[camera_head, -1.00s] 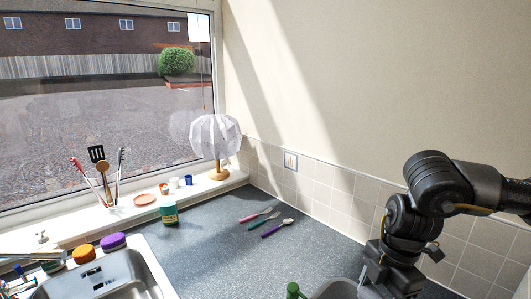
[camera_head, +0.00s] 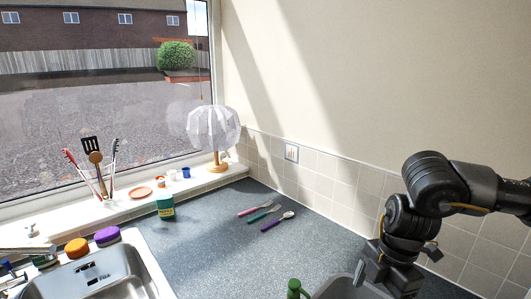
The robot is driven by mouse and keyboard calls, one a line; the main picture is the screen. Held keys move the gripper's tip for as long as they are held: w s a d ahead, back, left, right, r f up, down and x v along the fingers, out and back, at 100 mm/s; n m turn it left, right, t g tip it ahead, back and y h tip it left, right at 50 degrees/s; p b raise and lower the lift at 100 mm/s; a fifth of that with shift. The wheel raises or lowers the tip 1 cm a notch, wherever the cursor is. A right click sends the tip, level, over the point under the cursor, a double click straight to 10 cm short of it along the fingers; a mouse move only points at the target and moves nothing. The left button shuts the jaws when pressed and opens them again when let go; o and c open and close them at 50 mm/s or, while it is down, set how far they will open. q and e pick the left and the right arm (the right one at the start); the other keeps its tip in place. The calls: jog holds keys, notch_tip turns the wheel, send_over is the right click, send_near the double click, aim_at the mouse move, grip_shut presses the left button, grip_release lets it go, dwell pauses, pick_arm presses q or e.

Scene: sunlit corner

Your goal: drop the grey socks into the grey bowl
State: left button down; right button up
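No grey socks can be made out. My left gripper is out of view.
A green bottle top (camera_head: 295,288) stands left of the grey container. A sink (camera_head: 100,275) with sponges is at the lower left. Several utensils (camera_head: 266,214) lie on the counter (camera_head: 215,245). A green-labelled jar (camera_head: 166,207) and a lamp (camera_head: 214,130) stand farther back.

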notch_tip(320, 180, up, 11)
jog(key=d+b, duration=0.1)
jog(key=shift+w+d+f, duration=0.2)
jog(key=shift+w+d, duration=0.1)
jog(key=shift+w, duration=0.1)
